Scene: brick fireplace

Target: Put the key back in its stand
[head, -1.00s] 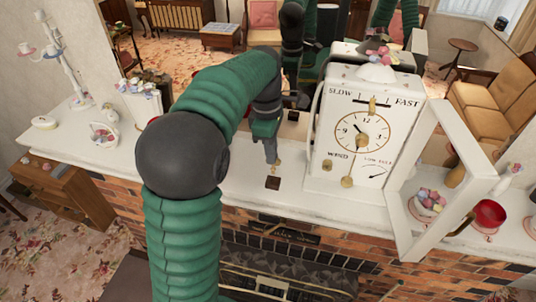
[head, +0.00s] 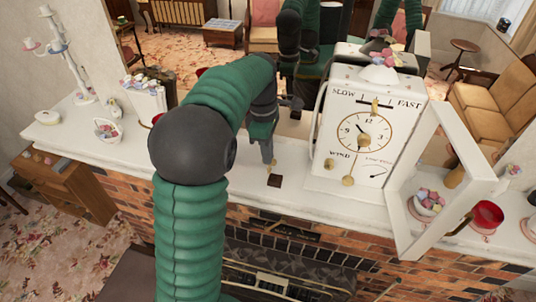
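The key (head: 268,168) is a small gold piece at the fingertips of my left gripper (head: 268,158). The gripper points down over the mantel and appears shut on the key; the fingers are small and partly hide it. The stand (head: 275,181) is a small dark square block on the white mantel, just below and right of the key. I cannot tell whether key and stand touch. A white clock (head: 362,130) with SLOW, FAST and WIND markings stands right of the gripper. My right gripper is not directly in view.
The clock's white framed door (head: 483,185) hangs open to the right. A red cup (head: 487,215) and a flower bowl (head: 428,202) are beyond it. A flower basket (head: 107,131) and candelabra (head: 62,55) stand left. The mirror behind reflects my arms. The mantel (head: 245,180) is clear around the stand.

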